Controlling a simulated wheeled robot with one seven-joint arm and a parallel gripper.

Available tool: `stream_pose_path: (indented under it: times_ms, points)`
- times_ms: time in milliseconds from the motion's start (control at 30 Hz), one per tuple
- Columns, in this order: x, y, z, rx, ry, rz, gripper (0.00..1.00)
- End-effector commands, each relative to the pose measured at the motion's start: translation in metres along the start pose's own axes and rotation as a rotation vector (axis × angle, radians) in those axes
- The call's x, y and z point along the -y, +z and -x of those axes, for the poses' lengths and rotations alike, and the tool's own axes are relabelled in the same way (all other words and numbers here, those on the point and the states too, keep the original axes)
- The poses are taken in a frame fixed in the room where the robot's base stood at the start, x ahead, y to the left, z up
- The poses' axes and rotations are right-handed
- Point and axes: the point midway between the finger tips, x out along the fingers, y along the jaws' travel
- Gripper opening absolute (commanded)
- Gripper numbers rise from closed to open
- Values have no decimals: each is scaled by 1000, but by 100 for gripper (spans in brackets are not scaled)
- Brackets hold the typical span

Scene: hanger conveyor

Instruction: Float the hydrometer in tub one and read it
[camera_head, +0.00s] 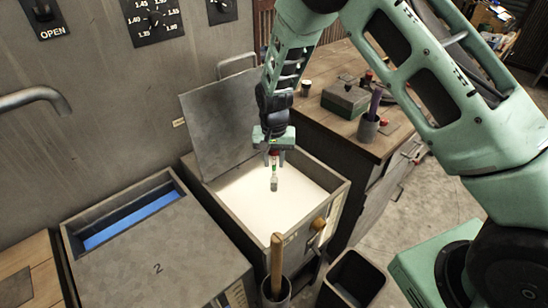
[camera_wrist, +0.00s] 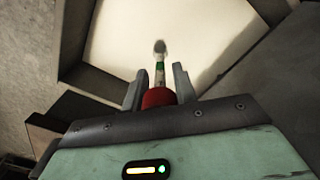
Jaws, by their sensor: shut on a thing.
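The hydrometer (camera_head: 274,180) is a slim stem with a red top, a green band and a grey bulb at its lower end. My gripper (camera_head: 274,158) is shut on its red top and holds it upright over the open tub (camera_head: 337,196) of pale, cream liquid. In the wrist view the hydrometer (camera_wrist: 160,62) points away between the fingers of my gripper (camera_wrist: 157,90). Its bulb looks close to the liquid; I cannot tell whether it touches. The scale is too small to read.
The tub's lid (camera_head: 215,125) stands raised at its back left. Tub 2 (camera_head: 160,265), with a blue strip showing, is at left. A wooden handle (camera_head: 277,262) stands upright in a holder in front, beside a dark bin (camera_head: 355,280). A workbench (camera_head: 330,60) is behind right.

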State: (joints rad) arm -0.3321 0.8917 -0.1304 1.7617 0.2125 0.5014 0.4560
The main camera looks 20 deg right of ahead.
Motion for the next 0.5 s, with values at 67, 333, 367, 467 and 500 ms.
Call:
stream_pose_path:
  times_ms: [67, 333, 367, 467, 500]
  points:
    - [0, 0, -7, 0, 0, 0, 17]
    - [0, 0, -23, 1, 1, 0, 17]
    - [0, 0, -24, 1, 1, 0, 17]
    - [0, 0, -30, 1, 1, 0, 17]
    - [0, 0, -32, 1, 1, 0, 17]
